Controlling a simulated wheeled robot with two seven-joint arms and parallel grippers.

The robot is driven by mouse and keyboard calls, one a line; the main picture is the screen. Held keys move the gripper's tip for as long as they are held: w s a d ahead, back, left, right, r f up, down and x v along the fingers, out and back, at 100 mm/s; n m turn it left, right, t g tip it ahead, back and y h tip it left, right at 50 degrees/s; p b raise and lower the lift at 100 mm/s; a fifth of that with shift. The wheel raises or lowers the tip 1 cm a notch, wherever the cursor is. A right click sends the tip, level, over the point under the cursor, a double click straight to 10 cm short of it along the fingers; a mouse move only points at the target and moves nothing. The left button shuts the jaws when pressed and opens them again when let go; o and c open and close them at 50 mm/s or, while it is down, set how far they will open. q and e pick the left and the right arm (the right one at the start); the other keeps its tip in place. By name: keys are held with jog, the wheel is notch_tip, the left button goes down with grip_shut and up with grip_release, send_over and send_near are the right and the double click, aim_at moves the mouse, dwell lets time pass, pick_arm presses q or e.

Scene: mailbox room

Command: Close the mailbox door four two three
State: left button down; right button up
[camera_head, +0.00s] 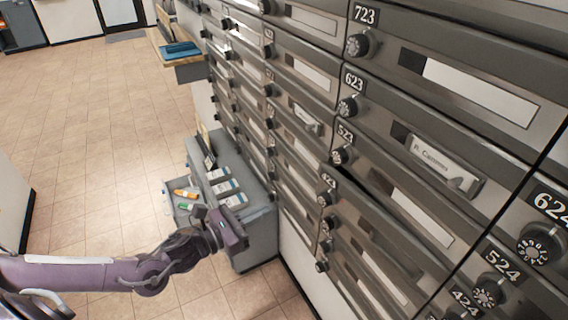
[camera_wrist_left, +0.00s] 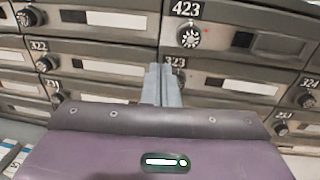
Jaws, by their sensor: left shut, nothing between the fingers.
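Mailbox door 423 (camera_head: 375,235) is in the dark metal wall on the right, below door 523. Its number plate and round dial show at its upper left corner. A dark gap runs along its top edge, so it looks slightly ajar. My right gripper is not in view.
Doors 523 (camera_head: 405,150), 623 and 723 are above, with column 624 and 524 at right. A grey cabinet (camera_head: 255,235) with bottles and small boxes stands behind my left gripper. A wooden shelf (camera_head: 190,72) juts out farther back. The tiled floor at left is clear.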

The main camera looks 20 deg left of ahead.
aim_at(318, 185)
pick_arm(q)
jog(key=p+x, duration=0.1)
jog(key=x, duration=0.3)
jog(key=p+x, duration=0.1)
jog(key=x, duration=0.3)
jog(key=p+x, duration=0.1)
jog(key=x, duration=0.4)
jog(key=shift+s+d+r, duration=0.2)
jog(key=shift+d+r, duration=0.1)
jog(key=shift+d, duration=0.1)
jog(key=shift+w+d+f, duration=0.1)
jog(key=shift+w+d, duration=0.15)
jog(key=shift+w, duration=0.15)
